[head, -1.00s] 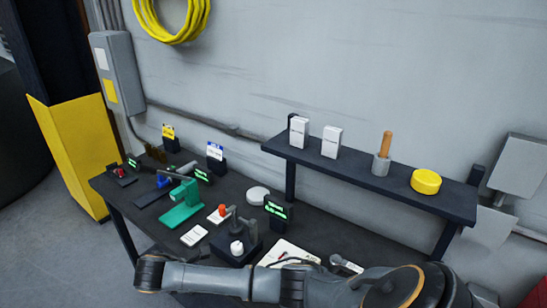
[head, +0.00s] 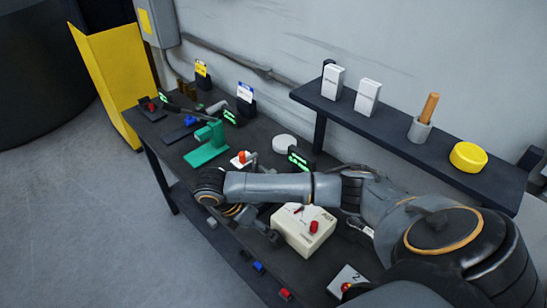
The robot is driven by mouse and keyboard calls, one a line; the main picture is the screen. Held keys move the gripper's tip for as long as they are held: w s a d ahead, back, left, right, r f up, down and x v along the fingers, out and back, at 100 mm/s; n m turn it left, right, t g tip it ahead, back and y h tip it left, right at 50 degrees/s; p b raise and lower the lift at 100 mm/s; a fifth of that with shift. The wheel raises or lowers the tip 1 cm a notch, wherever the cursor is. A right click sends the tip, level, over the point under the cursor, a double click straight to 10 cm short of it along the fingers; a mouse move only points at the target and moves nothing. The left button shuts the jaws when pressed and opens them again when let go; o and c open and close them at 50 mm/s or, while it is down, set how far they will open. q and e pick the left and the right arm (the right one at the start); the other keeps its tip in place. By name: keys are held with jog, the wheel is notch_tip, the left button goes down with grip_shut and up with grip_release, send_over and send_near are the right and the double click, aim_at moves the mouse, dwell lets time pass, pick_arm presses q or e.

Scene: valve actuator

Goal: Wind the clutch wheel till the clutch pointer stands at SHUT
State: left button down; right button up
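A cream box (head: 290,240) stands on the dark bench beside my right forearm. A red knob or handle (head: 314,227) and a small dark-red pointer-like mark show on its top face. The lettering there is too small to read, so I cannot tell whether this is the clutch or where its pointer stands. My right arm crosses the bench from the right. Its gripper (head: 268,232) hangs near the box's left side, small and dark. I cannot see whether it touches the box or how its fingers are set. My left gripper is out of view.
A green device (head: 207,146) stands on the bench to the left. A pale plate with a red knob (head: 346,284) lies at the lower right. Small blue (head: 258,267) and red (head: 285,294) pieces lie near the front edge. A shelf (head: 400,138) overhangs the back.

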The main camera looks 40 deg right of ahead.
jog(key=p+x, duration=0.1)
jog(key=x, duration=0.5)
jog(key=shift+d, duration=0.2)
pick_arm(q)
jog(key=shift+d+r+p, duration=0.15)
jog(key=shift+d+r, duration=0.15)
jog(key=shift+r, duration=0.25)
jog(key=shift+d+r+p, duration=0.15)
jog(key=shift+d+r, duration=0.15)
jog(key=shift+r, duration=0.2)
pick_arm(e)
jog(key=shift+x, duration=0.85)
jog(key=shift+c, duration=0.4)
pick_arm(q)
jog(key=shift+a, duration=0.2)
pick_arm(e)
jog(key=shift+a, duration=0.1)
jog(key=c, duration=1.1)
